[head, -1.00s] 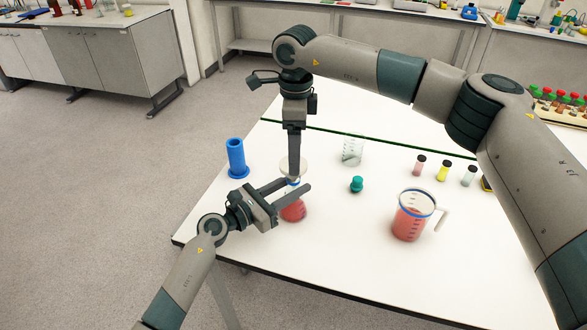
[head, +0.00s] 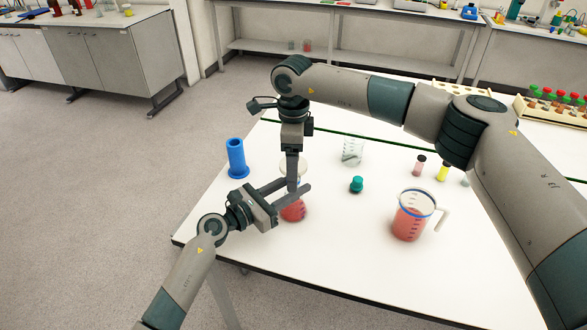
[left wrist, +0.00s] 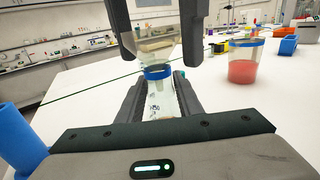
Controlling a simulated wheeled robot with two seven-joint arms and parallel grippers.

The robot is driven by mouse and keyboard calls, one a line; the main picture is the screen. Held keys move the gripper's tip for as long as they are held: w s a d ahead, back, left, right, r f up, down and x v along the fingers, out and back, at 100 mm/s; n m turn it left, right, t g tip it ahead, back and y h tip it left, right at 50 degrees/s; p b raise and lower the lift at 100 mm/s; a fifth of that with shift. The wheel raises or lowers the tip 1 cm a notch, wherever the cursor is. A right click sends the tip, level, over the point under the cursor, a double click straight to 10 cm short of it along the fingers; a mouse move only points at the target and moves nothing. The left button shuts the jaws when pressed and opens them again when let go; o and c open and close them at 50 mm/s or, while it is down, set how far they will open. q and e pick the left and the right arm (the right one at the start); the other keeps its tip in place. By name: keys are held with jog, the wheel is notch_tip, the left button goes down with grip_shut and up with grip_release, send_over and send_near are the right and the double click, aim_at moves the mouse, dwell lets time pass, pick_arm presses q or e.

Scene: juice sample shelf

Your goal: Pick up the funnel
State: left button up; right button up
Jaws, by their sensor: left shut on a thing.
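A translucent funnel (head: 302,165) stands in the neck of a clear flask with red liquid (head: 292,213). In the left wrist view the funnel (left wrist: 156,42) is pale, above the blue-ringed neck of the flask (left wrist: 160,103). My left gripper (head: 296,190) is shut on the flask from the side. My right gripper (head: 291,188) points down from above at the funnel. In the left wrist view its two dark fingers (left wrist: 161,55) stand apart on either side of the funnel; whether they touch it I cannot tell.
A blue cylinder (head: 236,158) stands left of the flask. A teal stopper (head: 356,184), a clear beaker (head: 353,151), a jug of red liquid (head: 410,222) and small vials (head: 420,165) stand to the right.

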jog(key=shift+f, duration=0.1)
dwell(0.4)
jog(key=c, duration=1.1)
jog(key=shift+r, duration=0.25)
jog(key=shift+r, duration=4.65)
jog(key=shift+r, duration=0.1)
pick_arm(q)
jog(key=o, duration=1.3)
